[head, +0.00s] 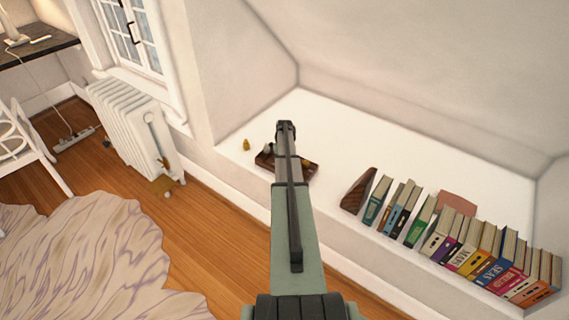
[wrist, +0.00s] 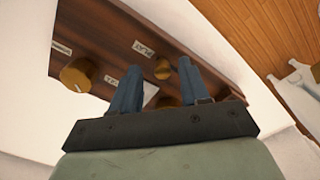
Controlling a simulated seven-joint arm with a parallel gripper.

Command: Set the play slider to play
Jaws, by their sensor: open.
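I cannot tell which part is the play slider. In the head view the panel (head: 306,172) lies on the white ledge, partly covered by my arm. My gripper (wrist: 159,66) is open over it, its two fingers apart; contact cannot be told.
A row of books (head: 470,245) with a dark wooden bookend (head: 359,190) stands right of the panel on the white ledge (head: 345,125). A small brass piece (head: 246,144) sits to its left. A radiator (head: 130,118) is farther left. The ledge behind the panel is clear.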

